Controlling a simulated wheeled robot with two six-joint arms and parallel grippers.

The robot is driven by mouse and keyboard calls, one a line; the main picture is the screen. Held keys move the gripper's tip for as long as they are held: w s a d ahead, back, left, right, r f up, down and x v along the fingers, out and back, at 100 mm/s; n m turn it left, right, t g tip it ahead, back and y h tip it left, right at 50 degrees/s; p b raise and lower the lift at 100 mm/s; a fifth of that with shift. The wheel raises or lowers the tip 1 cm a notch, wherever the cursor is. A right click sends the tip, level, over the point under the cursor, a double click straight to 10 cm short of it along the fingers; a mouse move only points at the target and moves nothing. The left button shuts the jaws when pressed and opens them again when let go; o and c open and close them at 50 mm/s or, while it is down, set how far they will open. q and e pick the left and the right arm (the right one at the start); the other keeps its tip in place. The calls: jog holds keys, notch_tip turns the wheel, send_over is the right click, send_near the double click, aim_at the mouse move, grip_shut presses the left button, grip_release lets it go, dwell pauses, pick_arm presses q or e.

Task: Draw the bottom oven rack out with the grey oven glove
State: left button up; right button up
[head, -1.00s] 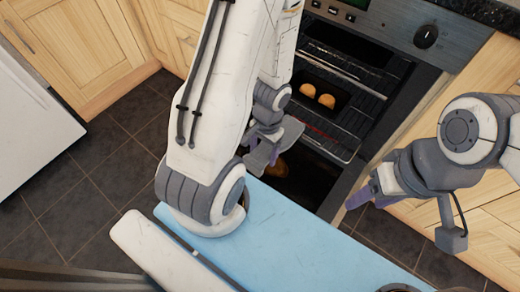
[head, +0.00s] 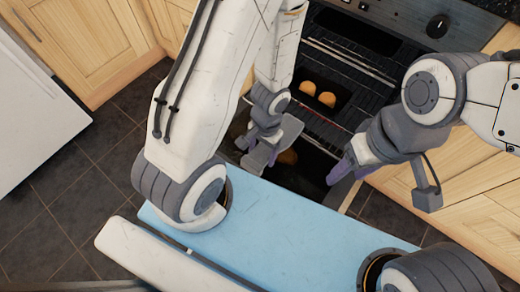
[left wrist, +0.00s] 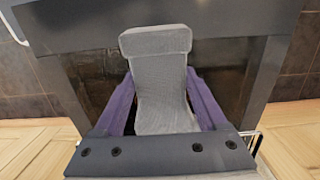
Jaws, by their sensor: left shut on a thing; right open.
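My left gripper (head: 255,152) is shut on the grey oven glove (head: 285,135), in front of the open oven. In the left wrist view the glove (left wrist: 162,85) stands upright between the purple fingers (left wrist: 162,108). An oven rack (head: 340,75) with two round golden buns (head: 318,94) shows in the upper oven. Below it, low in the dark cavity, a brown item (head: 288,157) is partly covered by the glove; the bottom rack itself cannot be made out clearly. My right gripper (head: 345,168) is open and empty, right of the glove near the oven's lower front.
The oven's control panel (head: 400,15) with a black knob is at the top. Wooden cupboards (head: 75,45) flank the oven, with a white appliance (head: 35,110) at left. Dark floor tiles (head: 90,190) are clear at left. A pale-blue surface (head: 280,225) lies in front.

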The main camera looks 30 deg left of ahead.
aim_at(254, 161)
pick_arm(q)
jog(key=p, duration=0.1)
jog(key=s+p, duration=0.1)
jog(key=p, duration=0.1)
jog(key=shift+d+r, duration=0.15)
jog(key=shift+r, duration=0.05)
jog(key=s+p, duration=0.1)
jog(key=p, duration=0.1)
jog(key=s+a+p, duration=0.1)
jog(key=p, duration=0.2)
jog(key=shift+s, duration=0.15)
jog(key=shift+s+f+p, duration=0.1)
jog(key=shift+s+p, duration=0.05)
jog(key=shift+p, duration=0.2)
jog(key=shift+f, duration=0.1)
jog(key=r+p, duration=0.3)
jog(key=shift+w+r+p, duration=0.3)
jog(key=shift+r, duration=0.05)
